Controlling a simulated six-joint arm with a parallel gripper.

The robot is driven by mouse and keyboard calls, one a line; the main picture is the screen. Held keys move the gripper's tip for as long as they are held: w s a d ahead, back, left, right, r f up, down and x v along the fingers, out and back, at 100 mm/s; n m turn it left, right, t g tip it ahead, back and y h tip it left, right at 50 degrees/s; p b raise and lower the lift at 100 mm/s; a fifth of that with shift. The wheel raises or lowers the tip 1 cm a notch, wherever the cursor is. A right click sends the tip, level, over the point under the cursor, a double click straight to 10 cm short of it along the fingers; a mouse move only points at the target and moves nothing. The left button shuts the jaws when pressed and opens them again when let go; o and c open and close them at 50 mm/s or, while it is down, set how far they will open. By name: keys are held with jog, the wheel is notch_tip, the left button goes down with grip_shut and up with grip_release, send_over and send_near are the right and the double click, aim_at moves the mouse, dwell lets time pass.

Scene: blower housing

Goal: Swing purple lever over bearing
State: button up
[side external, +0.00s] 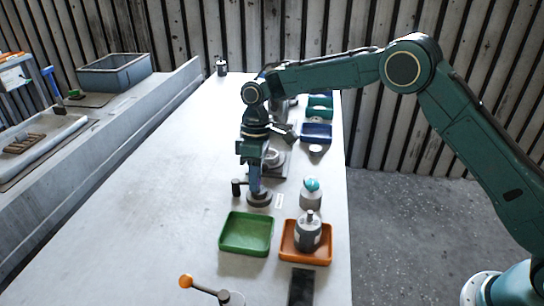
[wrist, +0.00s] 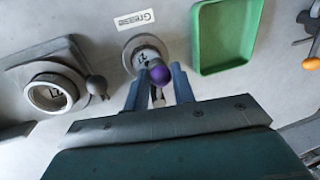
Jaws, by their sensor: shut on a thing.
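In the wrist view the purple lever's round knob (wrist: 160,73) sits between the two fingers of my gripper (wrist: 158,90), which is shut on it. The lever's round grey base (wrist: 143,52) is just beyond the knob; most of the lever arm is hidden. In the side view my gripper (side external: 256,190) points down by that base (side external: 261,199), and the purple knob cannot be made out. A pale ring, apparently the bearing (wrist: 48,95), sits in a square grey block at the left of the wrist view, apart from the knob. It also shows behind my gripper in the side view (side external: 273,157).
A grey-knobbed lever (wrist: 97,86) stands beside the ring block. A "Grease" label (wrist: 134,20) lies near the base. A green tray (side external: 246,233), an orange tray (side external: 300,255) holding a grey container, a teal-capped bottle (side external: 311,193) and an orange-knobbed lever (side external: 187,281) are nearby.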

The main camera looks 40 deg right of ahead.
jog(key=shift+w+d+r+n, duration=0.1)
jog(key=shift+w+d+n, duration=0.1)
jog(key=shift+n, duration=0.35)
jog(key=shift+w+d+n, duration=0.15)
jog(key=shift+w+n, duration=0.05)
jog(key=shift+n, duration=0.35)
jog(key=o, duration=0.9)
jog(key=shift+s, duration=0.1)
